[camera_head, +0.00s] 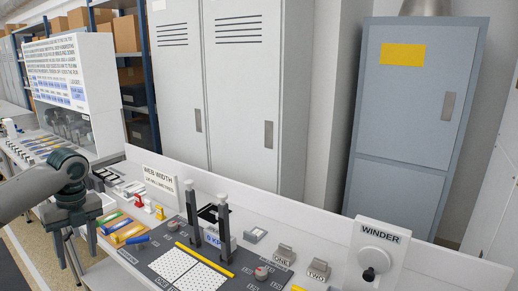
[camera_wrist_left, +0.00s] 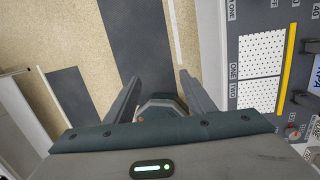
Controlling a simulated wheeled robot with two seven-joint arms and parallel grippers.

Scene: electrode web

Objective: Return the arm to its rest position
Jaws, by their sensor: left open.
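My left arm (camera_head: 40,187) comes in from the left in the head view. Its dark gripper (camera_head: 76,258) points down beside the front edge of the bench, left of the coloured trays. The two fingers are apart and nothing shows between them in that view. In the left wrist view the open gripper (camera_wrist_left: 158,78) has its fingers spread over the floor, with the bench to the right. A grey rounded part shows low between the fingers, farther away. My right gripper is not in view.
The bench holds a white dotted panel (camera_head: 187,268), a yellow bar (camera_head: 204,259), two dark posts (camera_head: 193,220), yellow and orange trays (camera_head: 125,230) and a WINDER box (camera_head: 376,257). Tall lockers (camera_head: 245,90) stand behind. Beige floor (camera_wrist_left: 65,35) lies open left of the bench.

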